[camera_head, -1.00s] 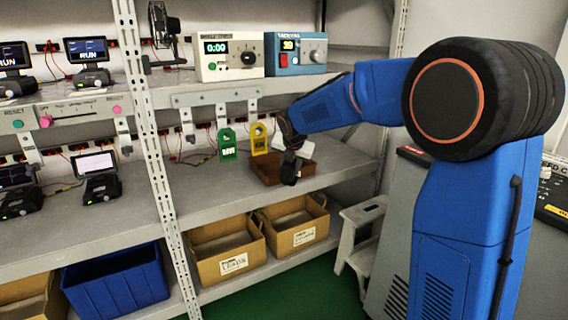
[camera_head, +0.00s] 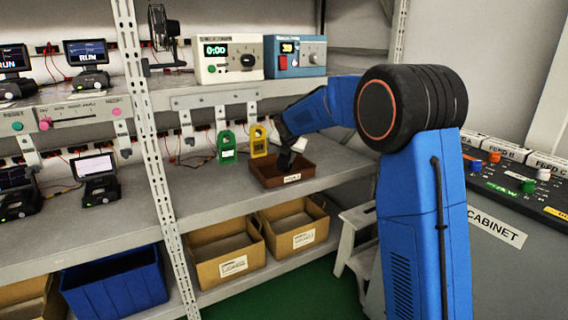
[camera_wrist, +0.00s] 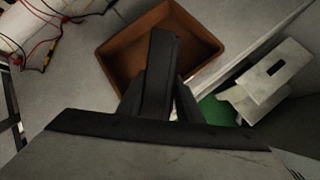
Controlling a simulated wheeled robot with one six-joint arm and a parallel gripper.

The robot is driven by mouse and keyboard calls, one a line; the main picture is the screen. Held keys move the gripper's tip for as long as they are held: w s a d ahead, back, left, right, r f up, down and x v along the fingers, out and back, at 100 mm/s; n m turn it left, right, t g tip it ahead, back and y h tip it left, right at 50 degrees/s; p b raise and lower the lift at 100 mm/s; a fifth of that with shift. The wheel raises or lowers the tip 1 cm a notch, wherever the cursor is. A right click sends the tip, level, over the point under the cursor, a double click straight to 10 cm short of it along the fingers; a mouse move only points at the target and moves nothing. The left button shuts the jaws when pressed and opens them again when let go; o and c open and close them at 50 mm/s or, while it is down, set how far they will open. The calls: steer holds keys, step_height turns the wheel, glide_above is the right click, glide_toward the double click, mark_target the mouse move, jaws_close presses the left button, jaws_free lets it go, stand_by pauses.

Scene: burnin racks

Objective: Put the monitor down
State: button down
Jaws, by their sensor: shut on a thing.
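My gripper (camera_head: 286,148) is over the brown tray (camera_head: 268,183) on the middle shelf, pointing down. In the wrist view my gripper (camera_wrist: 160,88) is shut on a dark, slab-like thing, which I take to be the monitor (camera_wrist: 163,62). It is seen nearly edge-on, so its screen does not show. The wrist view shows it in front of the brown tray (camera_wrist: 112,66), overlapping the tray's opening. I cannot tell whether it touches the tray floor. In the head view the monitor is hard to tell apart from my dark gripper.
Green (camera_head: 227,153) and yellow (camera_head: 259,147) tags hang behind the tray. Other small monitors (camera_head: 97,186) stand at left. A white step stool (camera_head: 352,240) is at right. Bare shelf lies left of the tray.

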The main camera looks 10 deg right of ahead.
steer(key=w, duration=0.5)
steer(key=shift+w+d+f, duration=0.1)
steer(key=shift+w+d, duration=0.1)
steer(key=shift+d, duration=0.1)
steer(key=shift+w+f, duration=0.2)
steer(key=shift+f, duration=1)
steer(key=shift+w+d+f, duration=0.1)
steer(key=shift+w+f, duration=0.2)
steer(key=shift+f, duration=0.5)
steer(key=shift+w+f, duration=0.3)
steer(key=shift+f, duration=0.5)
steer(key=shift+w+d+r+g, duration=0.1)
steer(key=shift+w+g, duration=0.4)
steer(key=shift+g, duration=0.35)
steer(key=shift+w+r+g, duration=0.1)
steer(key=shift+w+g, duration=0.4)
steer(key=shift+g, duration=0.35)
steer(key=shift+f, duration=0.1)
steer(key=shift+f, duration=0.7)
steer(key=c, duration=1.3)
jaws_free()
steer(key=shift+f, duration=0.1)
steer(key=shift+o, duration=0.2)
